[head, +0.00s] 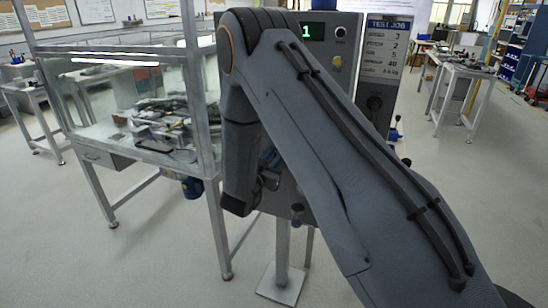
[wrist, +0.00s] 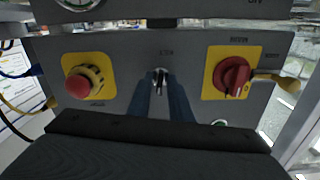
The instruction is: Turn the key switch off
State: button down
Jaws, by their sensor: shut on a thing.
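The key switch (wrist: 160,72) is in the upper middle of the wrist view, on a grey panel (wrist: 130,60) under a small label. My gripper (wrist: 162,88) reaches up to it with two dark blue fingers, one on each side of the key. The fingers are shut on the key, whose bow shows as a narrow dark upright shape between the tips. In the head view my arm hides the key switch and most of the panel front.
A red mushroom button (wrist: 84,83) on a yellow plate is left of the key. A red rotary switch (wrist: 231,76) on a yellow plate is right of it. In the head view a TEST JOB board (head: 387,50) stands behind my arm, and a glazed metal-framed bench (head: 150,155) stands left.

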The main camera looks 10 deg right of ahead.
jog(key=shift+f+n, duration=0.1)
jog(key=shift+n, duration=0.8)
jog(key=c, duration=1.9)
grip_release()
jog(key=b+v, duration=0.2)
jog(key=v, duration=0.5)
jog(key=shift+s+a, duration=0.2)
jog(key=shift+s, duration=0.15)
